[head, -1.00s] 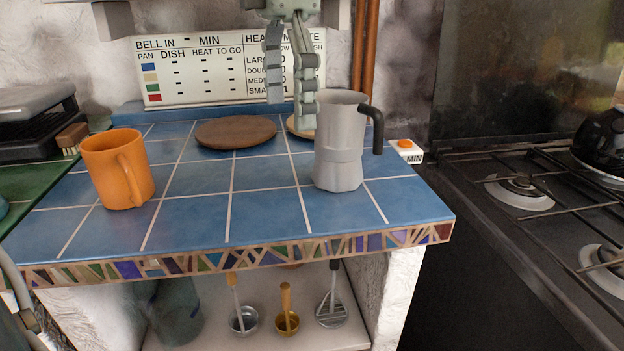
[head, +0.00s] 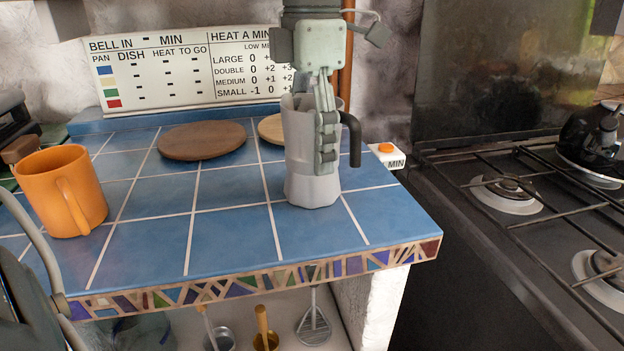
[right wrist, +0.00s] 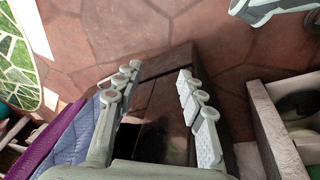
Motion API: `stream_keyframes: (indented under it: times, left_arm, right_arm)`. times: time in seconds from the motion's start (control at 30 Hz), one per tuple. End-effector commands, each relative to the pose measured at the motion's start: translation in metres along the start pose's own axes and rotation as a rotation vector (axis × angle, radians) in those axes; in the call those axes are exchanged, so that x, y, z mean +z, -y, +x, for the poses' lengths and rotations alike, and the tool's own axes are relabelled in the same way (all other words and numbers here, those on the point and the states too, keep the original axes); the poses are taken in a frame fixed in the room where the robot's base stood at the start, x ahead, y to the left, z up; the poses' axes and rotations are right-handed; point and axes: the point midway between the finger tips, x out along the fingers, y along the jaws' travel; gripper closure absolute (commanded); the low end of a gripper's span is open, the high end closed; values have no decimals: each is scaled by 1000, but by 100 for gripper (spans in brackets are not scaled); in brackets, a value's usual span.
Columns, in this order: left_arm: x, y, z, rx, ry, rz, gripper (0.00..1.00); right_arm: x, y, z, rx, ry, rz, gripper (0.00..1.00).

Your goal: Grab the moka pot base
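The grey moka pot (head: 300,150) stands upright on the blue tiled counter, its black handle to the right. Its faceted base (head: 312,190) rests on the tiles. My left gripper (head: 327,165) comes down from above at the pot. One jointed finger hangs in front of the pot's upper body, its tip near the waist. The other finger is not clearly visible, so I cannot tell the grip or any contact. My right gripper (right wrist: 158,72) shows in the right wrist view with its fingers apart and nothing between them, above the brown floor.
An orange mug (head: 60,190) stands at the left of the counter. A dark round wooden board (head: 201,140) and a lighter one (head: 272,130) lie behind. A timer with an orange button (head: 386,147) sits right of the pot. The stove (head: 500,190) is further right.

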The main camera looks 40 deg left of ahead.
Motion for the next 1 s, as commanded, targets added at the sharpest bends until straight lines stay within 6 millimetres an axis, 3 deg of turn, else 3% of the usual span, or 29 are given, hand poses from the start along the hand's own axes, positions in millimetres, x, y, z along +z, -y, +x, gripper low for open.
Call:
stream_keyframes:
  times: [0.07,0.5,0.77,1.0]
  left_arm:
    - [0,0,0,1,1,0,45]
    - [1,0,-1,2,3,0,98]
    - [1,0,-2,2,3,0,98]
    - [1,0,-16,3,5,0,98]
  right_arm:
    - [-1,0,0,1,-1,0,60]
    - [-10,-2,-1,3,-14,1,60]
    - [-8,-2,-1,3,-11,0,60]
    - [0,-1,0,2,1,-1,60]
